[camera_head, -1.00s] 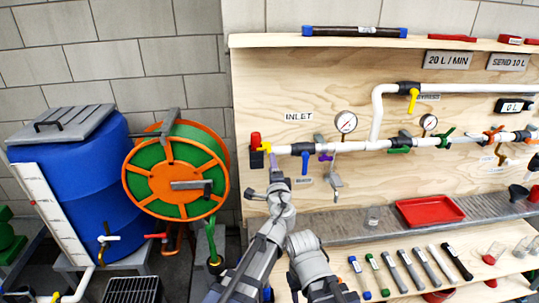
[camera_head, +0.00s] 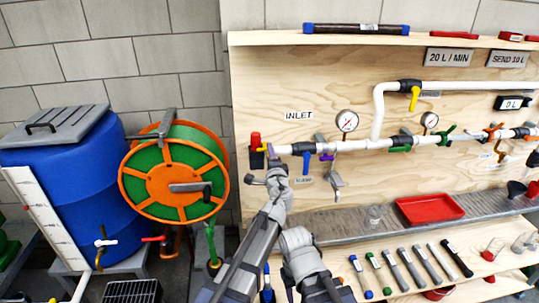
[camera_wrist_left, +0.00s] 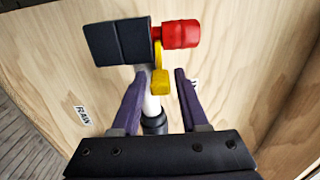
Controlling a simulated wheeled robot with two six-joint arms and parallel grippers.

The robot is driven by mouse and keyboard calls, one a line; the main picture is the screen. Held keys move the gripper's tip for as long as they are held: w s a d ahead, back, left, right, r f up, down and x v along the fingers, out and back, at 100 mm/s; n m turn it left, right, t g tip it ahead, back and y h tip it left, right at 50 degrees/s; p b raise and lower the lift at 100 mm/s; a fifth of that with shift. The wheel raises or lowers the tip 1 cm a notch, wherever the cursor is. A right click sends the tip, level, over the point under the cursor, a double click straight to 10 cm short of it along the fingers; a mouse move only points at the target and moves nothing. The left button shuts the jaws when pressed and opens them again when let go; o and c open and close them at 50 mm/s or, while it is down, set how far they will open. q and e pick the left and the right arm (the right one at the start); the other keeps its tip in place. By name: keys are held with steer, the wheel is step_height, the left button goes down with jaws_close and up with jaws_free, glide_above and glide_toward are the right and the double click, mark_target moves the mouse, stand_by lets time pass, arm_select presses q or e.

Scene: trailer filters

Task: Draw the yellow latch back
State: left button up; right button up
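The yellow latch (camera_head: 263,147) sits at the left end of the white inlet pipe, beside a red knob (camera_head: 255,139) and a black block (camera_head: 257,160). In the left wrist view the yellow latch (camera_wrist_left: 160,83) hangs down below the black block (camera_wrist_left: 118,42) and the red knob (camera_wrist_left: 180,34). My left gripper (camera_wrist_left: 156,78) is open, its two dark purple fingers spread to either side of the latch's lower end. They appear apart from it; the depth between them is hard to tell. In the head view my left gripper (camera_head: 272,168) is just below the latch. My right gripper is not visible.
A blue valve handle (camera_head: 306,161) and a purple one (camera_head: 326,156) are close on the right along the pipe. The orange and green hose reel (camera_head: 172,184) and blue barrel (camera_head: 75,190) stand to the left.

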arm_select(q)
jaws_close()
stand_by(1.1)
